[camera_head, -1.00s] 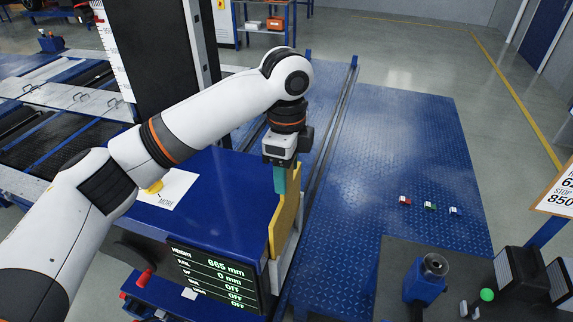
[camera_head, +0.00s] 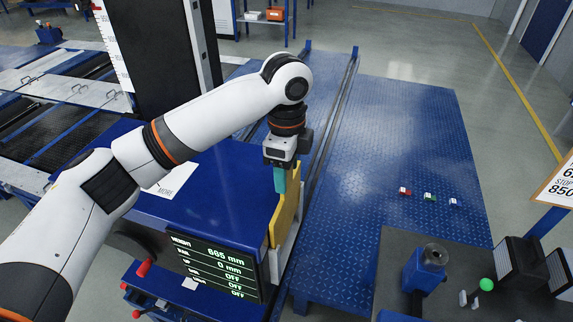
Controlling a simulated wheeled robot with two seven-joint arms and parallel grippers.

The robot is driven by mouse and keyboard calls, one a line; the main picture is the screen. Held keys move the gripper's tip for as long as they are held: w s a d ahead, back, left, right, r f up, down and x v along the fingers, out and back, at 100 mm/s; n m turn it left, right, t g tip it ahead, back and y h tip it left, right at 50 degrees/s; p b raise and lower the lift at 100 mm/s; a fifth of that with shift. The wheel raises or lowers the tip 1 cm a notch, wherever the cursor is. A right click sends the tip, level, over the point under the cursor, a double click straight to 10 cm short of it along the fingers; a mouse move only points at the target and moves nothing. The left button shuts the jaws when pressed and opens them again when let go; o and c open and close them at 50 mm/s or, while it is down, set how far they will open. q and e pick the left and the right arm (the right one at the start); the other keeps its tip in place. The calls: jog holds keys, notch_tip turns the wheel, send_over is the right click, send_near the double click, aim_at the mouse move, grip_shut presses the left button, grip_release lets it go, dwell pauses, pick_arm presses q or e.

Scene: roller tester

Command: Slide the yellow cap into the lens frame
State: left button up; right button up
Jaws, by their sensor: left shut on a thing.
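The yellow cap (camera_head: 285,218) is a tall, thin yellow panel at the right end of the blue housing. A pale frame edge (camera_head: 298,222), which seems to be the lens frame, shows just to its right. My left gripper (camera_head: 281,180) points down at the top of the yellow cap and is shut, with a teal piece at its fingertips. The grip itself is partly hidden. I cannot tell how far the cap sits inside the frame. My right gripper is not in view.
The blue housing (camera_head: 228,190) carries a green-lettered display (camera_head: 212,268) and red knobs (camera_head: 143,268). Rails run behind it. A blue floor plate (camera_head: 400,150) with small coloured blocks lies to the right. A dark bench (camera_head: 460,255) holds a blue vice-like device (camera_head: 425,268) and a green ball (camera_head: 486,284).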

pick_arm(q)
jog(key=shift+f+b, duration=0.45)
jog(key=shift+f, duration=1.75)
jog(key=o, duration=1.6)
jog(key=shift+c, duration=0.2)
